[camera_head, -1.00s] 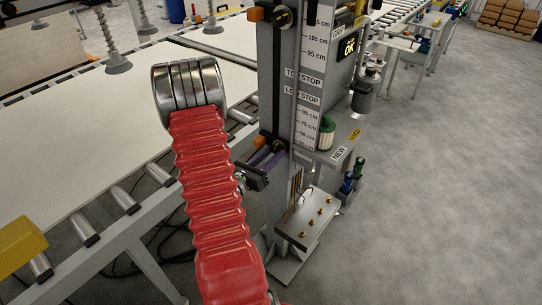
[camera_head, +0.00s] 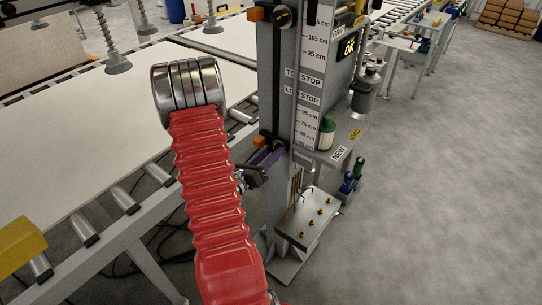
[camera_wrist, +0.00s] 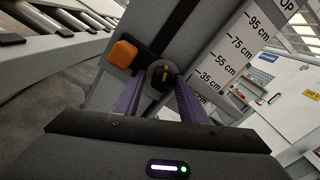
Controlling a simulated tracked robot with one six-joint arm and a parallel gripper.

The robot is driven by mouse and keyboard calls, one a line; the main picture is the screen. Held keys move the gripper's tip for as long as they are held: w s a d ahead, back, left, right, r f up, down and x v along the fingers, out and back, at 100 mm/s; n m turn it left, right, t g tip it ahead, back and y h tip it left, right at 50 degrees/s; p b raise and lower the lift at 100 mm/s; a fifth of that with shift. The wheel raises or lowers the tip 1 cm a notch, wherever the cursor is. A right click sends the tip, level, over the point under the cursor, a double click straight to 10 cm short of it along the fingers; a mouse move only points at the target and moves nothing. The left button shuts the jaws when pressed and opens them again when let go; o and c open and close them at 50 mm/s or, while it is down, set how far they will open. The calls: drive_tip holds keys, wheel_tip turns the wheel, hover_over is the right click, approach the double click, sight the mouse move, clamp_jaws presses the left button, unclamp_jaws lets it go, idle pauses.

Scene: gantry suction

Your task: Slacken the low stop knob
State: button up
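In the head view my gripper (camera_head: 266,155) reaches the post below the LOW STOP label (camera_head: 302,97). The fingers partly hide the knob there. My red-sleeved arm crosses the middle of the view.
The upper stop knob (camera_head: 283,17) sits high on the post. A roller conveyor with a pale panel (camera_head: 90,130) lies left. Open floor (camera_head: 440,200) lies right.

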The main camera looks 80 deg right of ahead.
drive_tip(key=o, duration=0.3)
drive_tip(key=shift+a, duration=0.1)
drive_tip(key=v, duration=1.3)
drive_tip(key=shift+w+a, duration=0.15)
drive_tip(key=shift+a, duration=0.2)
drive_tip(key=shift+f, duration=0.15)
idle(0.5)
